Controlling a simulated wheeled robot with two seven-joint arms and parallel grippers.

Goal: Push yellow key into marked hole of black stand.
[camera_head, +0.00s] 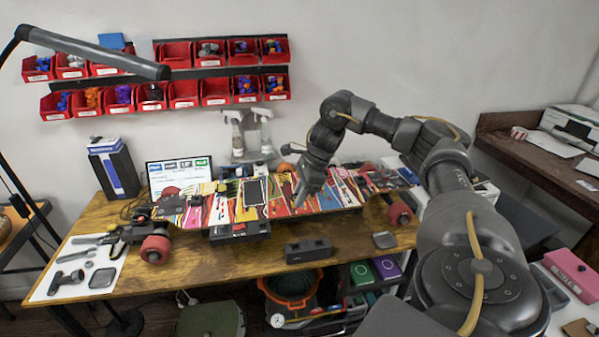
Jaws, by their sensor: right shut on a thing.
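My right gripper (301,200) points down over the right middle of the colourful long skateboard deck (335,195). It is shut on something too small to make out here. I cannot pick out the yellow key. A small black block (308,250), which may be the black stand, lies on the wooden table in front of the deck, below and apart from the gripper. Its marked hole cannot be made out. My left gripper is not in view.
The deck has red wheels (155,249) and a black box (240,232) at its front. Tools lie on a white mat (75,270) at the left. A small grey pad (384,240) lies at the right.

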